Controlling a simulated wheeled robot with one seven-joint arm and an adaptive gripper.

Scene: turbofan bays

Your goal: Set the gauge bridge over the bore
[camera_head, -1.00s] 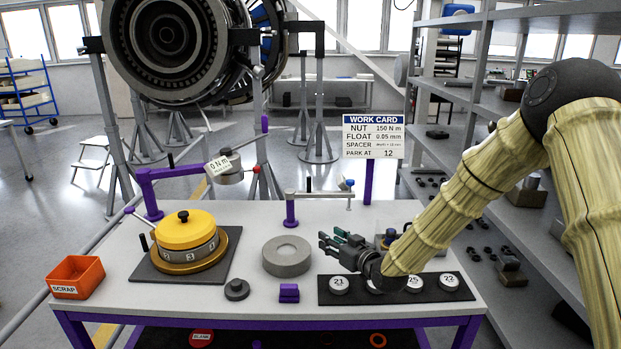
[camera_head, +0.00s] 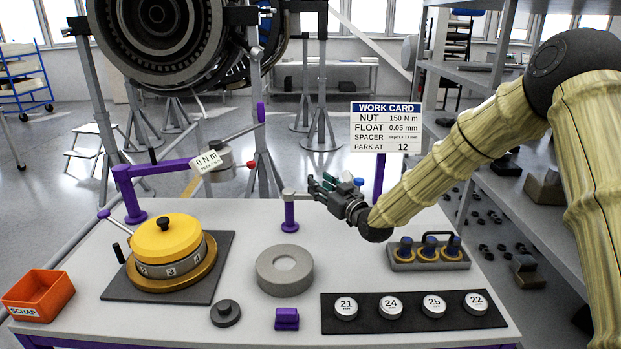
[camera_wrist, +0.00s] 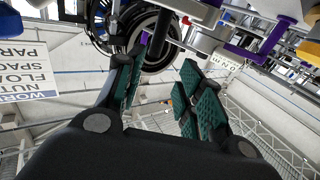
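A thin grey bar on a purple post, which I take for the gauge bridge (camera_head: 299,197), stands at the back middle of the table. My gripper (camera_head: 318,184) is at its right part and hides that end. In the wrist view my gripper (camera_wrist: 160,95) has its teal-padded fingers apart, with a dark upright rod (camera_wrist: 157,42) beyond them; I cannot tell whether it is part of the bridge. The grey ring (camera_head: 263,275) with a round bore lies flat in front of the post. I cannot tell whether its bore is the one meant.
A yellow-capped drum (camera_head: 167,238) sits on a dark mat at the left, below the torque arm (camera_head: 160,168). The orange scrap bin (camera_head: 38,294), a dark knob (camera_head: 225,313), a purple block (camera_head: 287,319), numbered discs (camera_head: 391,306) and a grey holder (camera_head: 430,262) surround the ring.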

